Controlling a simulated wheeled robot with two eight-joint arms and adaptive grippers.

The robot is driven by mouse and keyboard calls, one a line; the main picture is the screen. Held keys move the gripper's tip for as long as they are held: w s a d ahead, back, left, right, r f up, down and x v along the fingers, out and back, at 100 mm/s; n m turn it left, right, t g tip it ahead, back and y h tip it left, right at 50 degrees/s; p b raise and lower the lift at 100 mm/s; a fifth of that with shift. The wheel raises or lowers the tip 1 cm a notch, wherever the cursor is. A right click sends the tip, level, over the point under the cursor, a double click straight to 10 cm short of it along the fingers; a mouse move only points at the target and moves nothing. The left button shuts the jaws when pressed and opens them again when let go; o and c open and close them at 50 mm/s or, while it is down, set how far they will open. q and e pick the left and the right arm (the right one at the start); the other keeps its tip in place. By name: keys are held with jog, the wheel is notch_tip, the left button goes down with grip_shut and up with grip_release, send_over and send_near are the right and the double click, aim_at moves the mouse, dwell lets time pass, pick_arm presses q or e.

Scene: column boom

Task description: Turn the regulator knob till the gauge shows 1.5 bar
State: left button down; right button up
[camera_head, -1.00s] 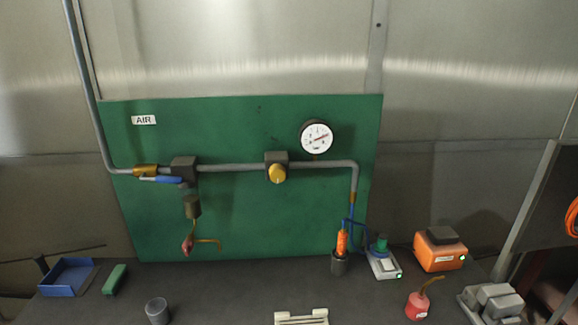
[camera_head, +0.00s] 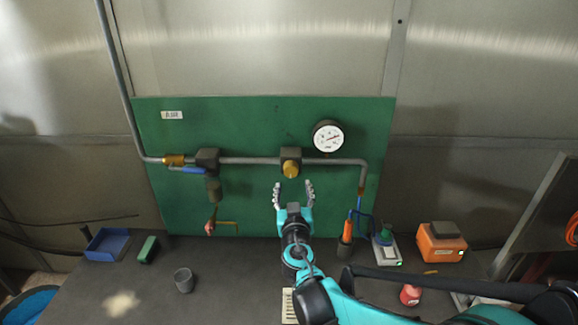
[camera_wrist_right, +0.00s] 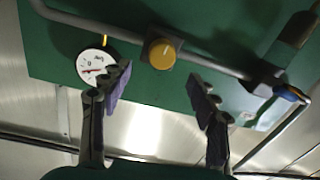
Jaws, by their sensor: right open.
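The yellow regulator knob (camera_head: 290,169) sits on a dark block on the grey pipe of the green panel. It also shows in the right wrist view (camera_wrist_right: 161,53), beyond and between the open fingers. The round white gauge (camera_head: 328,137) is up and right of the knob; its red needle shows in the wrist view (camera_wrist_right: 92,68), but its figures are too small to read. My right gripper (camera_head: 293,188) is open and empty, just below the knob and apart from it. My left gripper is not in view.
A blue-handled valve (camera_head: 186,169) is on the pipe at the left. The panel around the knob is clear.

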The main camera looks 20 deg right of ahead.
aim_at(291, 172)
jog(key=x, duration=0.7)
jog(key=shift+w+a, duration=0.1)
jog(key=shift+w, duration=0.35)
jog(key=c, duration=1.2)
